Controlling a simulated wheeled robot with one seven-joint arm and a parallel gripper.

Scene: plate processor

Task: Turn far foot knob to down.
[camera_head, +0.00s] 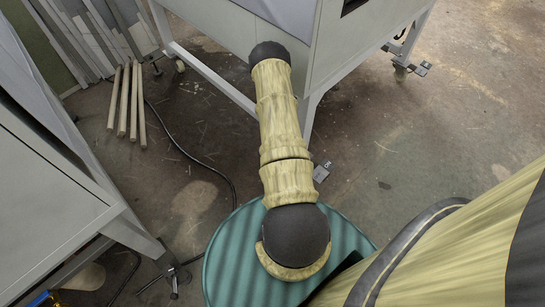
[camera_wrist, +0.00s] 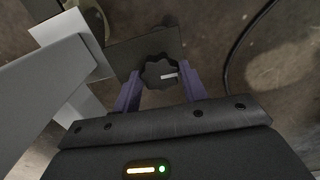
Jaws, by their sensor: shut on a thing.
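In the wrist view a dark, scalloped foot knob (camera_wrist: 158,71) with a white mark sits between the two purple fingers of my gripper (camera_wrist: 160,78). My gripper is shut on the knob, with one finger on each side of it. The white mark lies nearly level, pointing to the right of the picture. A dark flat plate (camera_wrist: 135,50) is just behind the knob. In the head view my arm hides my gripper and the knob. A small foot plate (camera_head: 322,172) shows by the cabinet's near leg.
The grey cabinet (camera_head: 225,30) stands on legs ahead, its grey frame (camera_wrist: 40,85) close on the left in the wrist view. A black cable (camera_head: 185,150) runs across the floor. Wooden poles (camera_head: 123,100) lie at left. A green round container (camera_head: 235,255) is below my arm.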

